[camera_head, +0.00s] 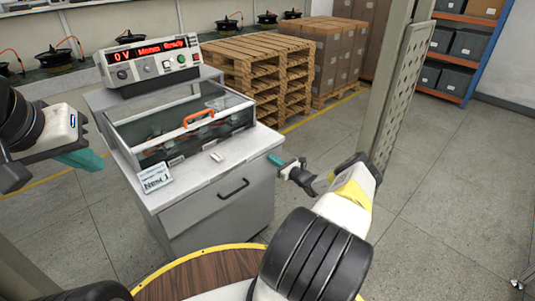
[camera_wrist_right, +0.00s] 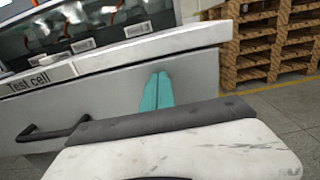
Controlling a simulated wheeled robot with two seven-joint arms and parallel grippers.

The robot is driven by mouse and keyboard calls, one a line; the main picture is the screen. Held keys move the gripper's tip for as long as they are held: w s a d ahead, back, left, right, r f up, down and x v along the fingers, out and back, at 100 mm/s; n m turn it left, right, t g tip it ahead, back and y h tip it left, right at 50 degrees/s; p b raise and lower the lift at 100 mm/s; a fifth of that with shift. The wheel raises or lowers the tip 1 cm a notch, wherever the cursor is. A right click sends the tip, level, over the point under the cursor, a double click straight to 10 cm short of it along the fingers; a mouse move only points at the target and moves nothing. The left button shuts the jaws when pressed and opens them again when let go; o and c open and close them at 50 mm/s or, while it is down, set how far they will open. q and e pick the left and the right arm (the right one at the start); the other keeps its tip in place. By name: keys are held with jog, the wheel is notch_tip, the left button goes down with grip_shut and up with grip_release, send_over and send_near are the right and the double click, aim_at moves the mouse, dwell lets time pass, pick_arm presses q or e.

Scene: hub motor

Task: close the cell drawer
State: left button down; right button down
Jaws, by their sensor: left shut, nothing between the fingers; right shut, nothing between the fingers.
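The test cell is a grey cabinet with a pale top (camera_head: 205,185). Its front drawer panel (camera_head: 215,208) carries a black bar handle (camera_head: 233,188). In the head view I see no clear gap between panel and top; I cannot tell whether it is fully in. My right gripper (camera_head: 275,159) is shut and empty beside the cabinet's right front corner. In the right wrist view its teal fingertips (camera_wrist_right: 157,90) appear against the grey front (camera_wrist_right: 100,100), right of the handle (camera_wrist_right: 50,132); contact is unclear. My left gripper (camera_head: 82,160) is shut and empty, left of the cabinet.
A clear-sided box with an orange handle (camera_head: 198,118) stands on the cabinet, below a red-lit display (camera_head: 150,55). A small sign (camera_head: 154,178) is at the top's left front corner. Pallets (camera_head: 255,70) stand behind. A grey post (camera_head: 390,90) rises at right; floor there is open.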

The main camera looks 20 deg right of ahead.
jog(key=x, duration=0.2)
jog(key=shift+w+a+r, duration=0.1)
jog(key=shift+w+a, duration=0.05)
jog(key=shift+w, duration=0.2)
jog(key=shift+w+r, duration=0.15)
